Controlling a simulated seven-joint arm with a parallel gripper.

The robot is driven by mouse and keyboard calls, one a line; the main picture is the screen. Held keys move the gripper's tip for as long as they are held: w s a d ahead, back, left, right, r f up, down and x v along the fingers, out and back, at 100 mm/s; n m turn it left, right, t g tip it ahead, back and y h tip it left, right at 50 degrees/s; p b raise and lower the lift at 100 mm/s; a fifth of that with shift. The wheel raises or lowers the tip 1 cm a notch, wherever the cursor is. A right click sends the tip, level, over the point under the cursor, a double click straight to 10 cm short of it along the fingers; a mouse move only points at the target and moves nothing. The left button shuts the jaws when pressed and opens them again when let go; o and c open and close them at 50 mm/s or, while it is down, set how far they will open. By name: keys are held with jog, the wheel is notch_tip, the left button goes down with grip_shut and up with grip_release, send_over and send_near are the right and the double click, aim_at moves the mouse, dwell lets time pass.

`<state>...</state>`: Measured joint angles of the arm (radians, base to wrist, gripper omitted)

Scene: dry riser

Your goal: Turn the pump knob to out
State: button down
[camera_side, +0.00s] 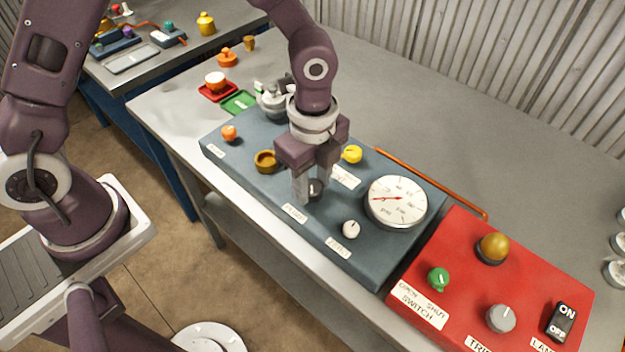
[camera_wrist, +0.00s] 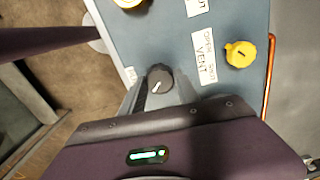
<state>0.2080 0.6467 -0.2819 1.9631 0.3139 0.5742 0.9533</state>
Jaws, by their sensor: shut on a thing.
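The dark grey knob (camera_side: 315,188) with a pale pointer line sits on the blue-grey panel (camera_side: 228,157), behind a small white label (camera_side: 294,213) that is hard to read. My gripper (camera_side: 308,195) points down at the panel and is shut on this knob. In the wrist view the knob (camera_wrist: 159,79) shows between my two fingertips (camera_wrist: 160,94), its pointer line slanting up to the right. The fingers hide part of its sides. I take it as the pump knob.
On the same panel are a white knob (camera_side: 350,229), a yellow knob (camera_side: 352,154) by the vent label, an orange knob (camera_side: 229,133), a brass ring (camera_side: 266,161) and a round gauge (camera_side: 396,203). A red switch panel (camera_side: 470,275) stands to the right.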

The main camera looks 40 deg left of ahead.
jog(key=n, duration=0.4)
jog(key=shift+n, duration=0.3)
jog(key=n, duration=0.3)
jog(key=shift+w+n, duration=0.1)
jog(key=shift+n, duration=0.3)
jog(key=n, duration=1.3)
jog(key=shift+a+n, duration=0.1)
jog(key=shift+n, duration=0.2)
jog(key=n, duration=0.5)
jog(key=shift+n, duration=0.6)
